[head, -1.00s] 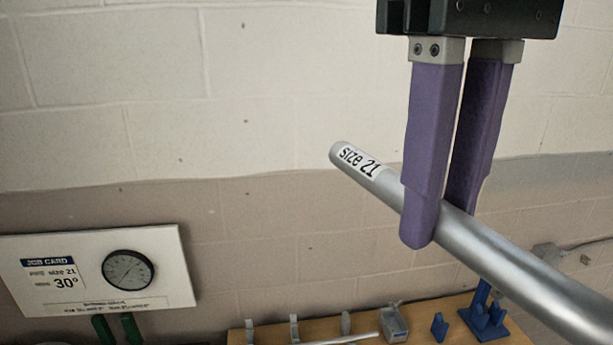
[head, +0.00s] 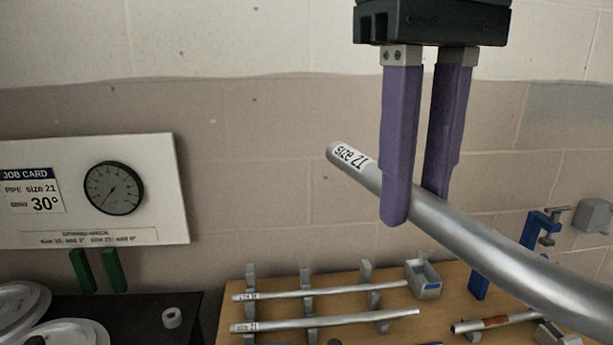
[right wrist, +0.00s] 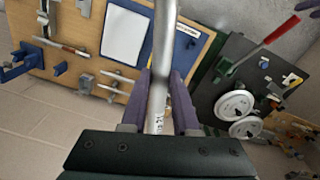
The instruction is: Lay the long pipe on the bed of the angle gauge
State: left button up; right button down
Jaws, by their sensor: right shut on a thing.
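The long pipe (head: 460,239) is a silver tube labelled "size 21" near its far end. My right gripper (head: 418,205) is shut on it just behind the label and holds it tilted in the air, above the bench in the head view. The pipe runs toward the lower right and out of the frame. In the right wrist view the pipe (right wrist: 163,50) passes between the purple fingers and out of the top. I cannot make out the angle gauge for certain. A purple tip, perhaps my left gripper (right wrist: 309,4), shows at the right wrist view's corner.
Two pipes, an upper one (head: 320,292) and a lower one (head: 340,321), lie across grey supports on the wooden bench (head: 390,300). A grey box (head: 424,279) and blue clamp (head: 535,235) stand nearby. The job card (head: 30,190) reads size 21, 30°. White discs (head: 62,335) lie left.

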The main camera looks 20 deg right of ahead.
jog(key=w+a+f+n+b, duration=0.1)
jog(key=f+n+b, duration=0.3)
jog(key=f, duration=0.8)
jog(key=w+a+f+n+b, duration=0.1)
jog(key=a+f+n+b, duration=0.2)
jog(key=f, duration=1)
jog(key=w+a+f+n+b, duration=0.1)
jog(key=f+n+b, duration=0.5)
jog(key=f, duration=0.6)
jog(key=shift+w+a+f+n+b, duration=0.25)
jog(key=shift+w+a+n+b, duration=0.1)
jog(key=shift+a+n, duration=0.55)
jog(key=shift+r, duration=0.1)
jog(key=shift+f+b, duration=0.75)
jog(key=shift+f, duration=1.4)
